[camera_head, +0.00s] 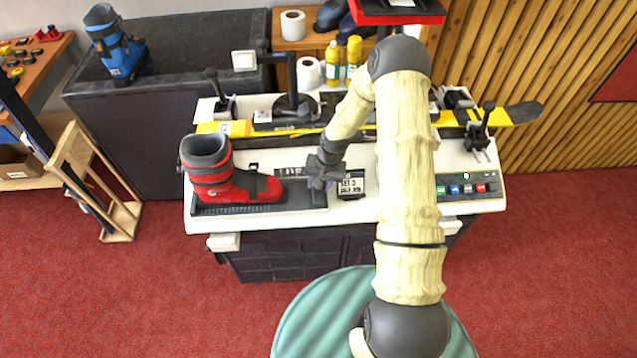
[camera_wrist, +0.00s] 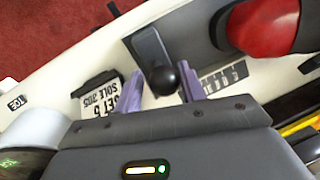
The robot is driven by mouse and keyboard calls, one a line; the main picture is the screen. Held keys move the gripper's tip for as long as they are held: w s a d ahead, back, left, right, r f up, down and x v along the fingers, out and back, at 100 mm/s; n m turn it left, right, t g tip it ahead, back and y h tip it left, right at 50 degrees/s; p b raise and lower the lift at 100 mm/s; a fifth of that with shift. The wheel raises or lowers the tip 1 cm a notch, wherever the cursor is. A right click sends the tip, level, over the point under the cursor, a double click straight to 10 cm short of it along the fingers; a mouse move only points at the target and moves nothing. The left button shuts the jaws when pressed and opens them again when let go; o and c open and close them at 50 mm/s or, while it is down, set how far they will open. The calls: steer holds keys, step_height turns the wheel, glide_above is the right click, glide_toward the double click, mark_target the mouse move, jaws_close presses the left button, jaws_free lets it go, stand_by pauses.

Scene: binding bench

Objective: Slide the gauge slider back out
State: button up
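The boot also shows in the wrist view (camera_wrist: 262,28). My gripper (camera_wrist: 162,76) has its purple fingers on either side of the knob, with small gaps visible, so it looks open around it. In the head view my gripper (camera_head: 318,182) hangs over the slider and partly hides it.
A label block (camera_head: 351,185) reading "SET" and "SOLE" stands just right of the slider. A yellow ski (camera_head: 510,115) lies along the back of the bench (camera_head: 355,212). Coloured buttons (camera_head: 467,188) sit at the right. The white bench front is clear.

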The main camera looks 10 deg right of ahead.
steer(key=shift+r, duration=0.1)
stand_by(0.3)
steer(key=shift+r, duration=0.3)
steer(key=s+d+r+b, duration=0.1)
steer(key=d+r+b, duration=0.1)
steer(key=r, duration=1.4)
steer(key=shift+d+r, duration=0.15)
steer(key=shift+d, duration=0.35)
steer(key=shift+s, duration=0.1)
steer(key=s+a+r+n+t+h, duration=0.1)
steer(key=s+r+n, duration=0.1)
steer(key=s, duration=0.7)
steer(key=s+a+r+n+h, duration=0.1)
steer(key=s+r+n, duration=0.1)
steer(key=s+r, duration=0.3)
steer(key=s, duration=0.4)
steer(key=shift+t, duration=0.4)
